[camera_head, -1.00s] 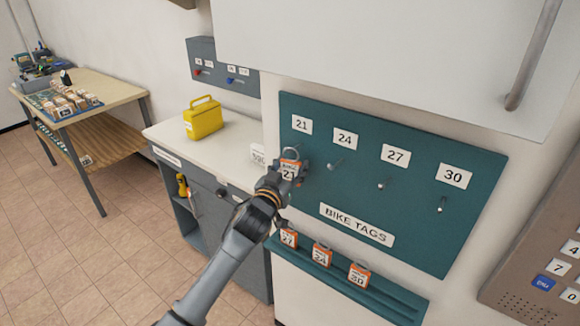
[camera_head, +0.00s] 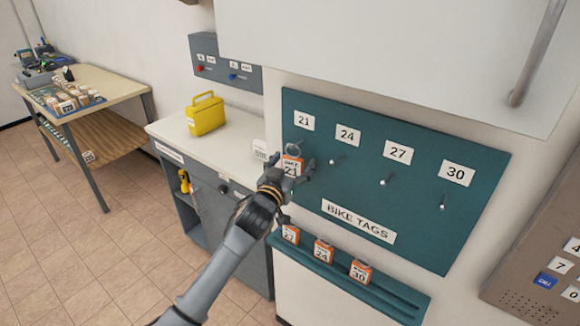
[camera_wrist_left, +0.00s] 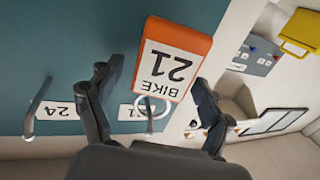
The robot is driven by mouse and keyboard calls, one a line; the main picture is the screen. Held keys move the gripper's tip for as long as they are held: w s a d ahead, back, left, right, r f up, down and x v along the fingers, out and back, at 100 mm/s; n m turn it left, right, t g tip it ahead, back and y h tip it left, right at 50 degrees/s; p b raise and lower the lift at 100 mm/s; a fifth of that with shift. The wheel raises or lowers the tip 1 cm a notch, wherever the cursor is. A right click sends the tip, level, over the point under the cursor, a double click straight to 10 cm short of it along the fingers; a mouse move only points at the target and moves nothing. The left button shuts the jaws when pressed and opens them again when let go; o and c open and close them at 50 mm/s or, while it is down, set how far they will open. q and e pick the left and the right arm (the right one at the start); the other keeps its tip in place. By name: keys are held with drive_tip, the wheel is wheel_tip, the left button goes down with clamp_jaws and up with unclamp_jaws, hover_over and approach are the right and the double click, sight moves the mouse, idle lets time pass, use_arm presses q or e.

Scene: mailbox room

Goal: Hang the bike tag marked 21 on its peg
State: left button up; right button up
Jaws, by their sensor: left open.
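The orange bike tag (camera_head: 291,167) with a white "21" face and a wire ring is at the teal board (camera_head: 330,185), below the "21" label (camera_head: 304,121). My left gripper (camera_head: 290,172) is open around the tag. In the left wrist view the tag (camera_wrist_left: 170,65) appears upside down between the spread fingers (camera_wrist_left: 155,95), with gaps on both sides. My right gripper is not in view.
Bare pegs stand under labels 24 (camera_head: 347,135), 27 (camera_head: 398,152) and 30 (camera_head: 455,173). Tags 27 (camera_head: 290,234), 24 (camera_head: 323,251) and 30 (camera_head: 360,271) rest on the ledge (camera_head: 400,300) below. A counter with a yellow box (camera_head: 205,114) is at left; a white cabinet (camera_head: 400,50) overhangs the board.

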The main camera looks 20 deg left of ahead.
use_arm(q)
drive_tip(key=s+a, duration=0.1)
drive_tip(key=s, duration=1.1)
wheel_tip(320, 180, down, 23)
drive_tip(key=s+a+g+b, duration=0.1)
drive_tip(key=a+g+b, duration=0.1)
drive_tip(key=g, duration=0.2)
drive_tip(key=s+f+g+b, duration=0.15)
drive_tip(key=s+f, duration=0.25)
drive_tip(key=f, duration=0.4)
drive_tip(key=s+f+g+y+p, duration=0.1)
drive_tip(key=s+f+g, duration=0.15)
drive_tip(key=f, duration=0.45)
drive_tip(key=s+f+g+b, duration=0.1)
drive_tip(key=s+f, duration=0.4)
drive_tip(key=f, duration=0.3)
drive_tip(key=s+a+f+m+g+b, duration=0.15)
drive_tip(key=s+f+g, duration=0.25)
drive_tip(key=s+f, duration=1.4)
drive_tip(key=s+f+g, duration=0.2)
drive_tip(key=s+f, duration=0.1)
drive_tip(key=s, duration=0.7)
drive_tip(key=s+f+g+b, duration=0.1)
drive_tip(key=s+f+g, duration=0.1)
drive_tip(key=s, duration=0.8)
drive_tip(key=shift+f+y, duration=0.3)
drive_tip(key=shift+f, duration=0.1)
